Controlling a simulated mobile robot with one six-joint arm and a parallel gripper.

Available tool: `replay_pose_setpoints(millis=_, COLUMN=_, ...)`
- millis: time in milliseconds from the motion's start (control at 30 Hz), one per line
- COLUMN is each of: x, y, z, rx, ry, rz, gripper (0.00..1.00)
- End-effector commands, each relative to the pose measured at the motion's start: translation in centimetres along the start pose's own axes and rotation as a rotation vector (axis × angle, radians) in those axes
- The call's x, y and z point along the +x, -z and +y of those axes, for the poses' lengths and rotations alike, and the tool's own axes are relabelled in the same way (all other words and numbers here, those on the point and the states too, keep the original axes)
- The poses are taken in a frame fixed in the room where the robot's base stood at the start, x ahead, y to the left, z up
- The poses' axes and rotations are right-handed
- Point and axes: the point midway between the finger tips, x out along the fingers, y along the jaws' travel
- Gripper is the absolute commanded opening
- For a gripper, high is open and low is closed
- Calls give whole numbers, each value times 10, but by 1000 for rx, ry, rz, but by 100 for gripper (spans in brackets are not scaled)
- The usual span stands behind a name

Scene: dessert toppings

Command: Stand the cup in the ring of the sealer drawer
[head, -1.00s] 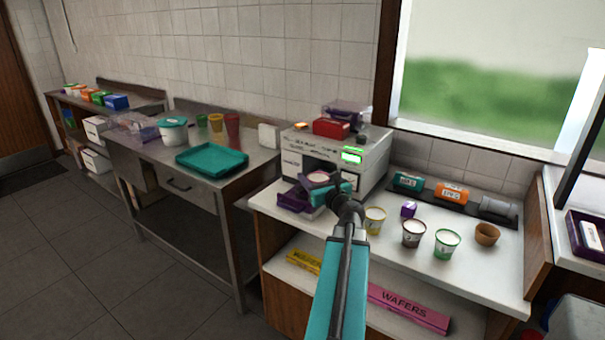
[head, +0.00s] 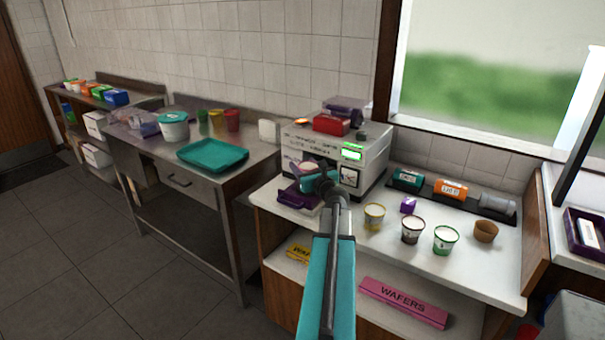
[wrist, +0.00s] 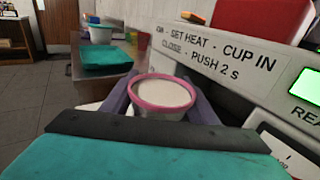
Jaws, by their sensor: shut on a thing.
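A white-filled cup with a pink rim (wrist: 163,97) is held upright between the purple-grey fingers of my gripper (wrist: 165,90) in the wrist view. In the head view the cup (head: 308,167) is small, in my gripper (head: 309,171) at the front of the white sealer (head: 372,162). The purple sealer drawer (head: 297,199) is out at the sealer's front left, below the cup. The cup appears above the drawer, but my gripper hides much of it. I cannot see the ring or whether the cup touches it.
The sealer's lettered front and lit green display (wrist: 307,84) are close on the right in the wrist view. Filled cups, yellow (head: 374,217), brown (head: 412,230) and green (head: 445,240), stand on the counter to the right. A teal tray (head: 213,155) lies on the left table.

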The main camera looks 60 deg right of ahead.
Motion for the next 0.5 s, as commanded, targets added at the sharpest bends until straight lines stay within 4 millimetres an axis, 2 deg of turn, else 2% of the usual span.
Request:
replay_pose_setpoints(millis=267, x=14, y=0, z=0, rx=1, ry=0, rz=0, gripper=28)
replay_pose_setpoints(millis=500, x=14, y=26, z=0, rx=3, ry=1, rz=1, gripper=28)
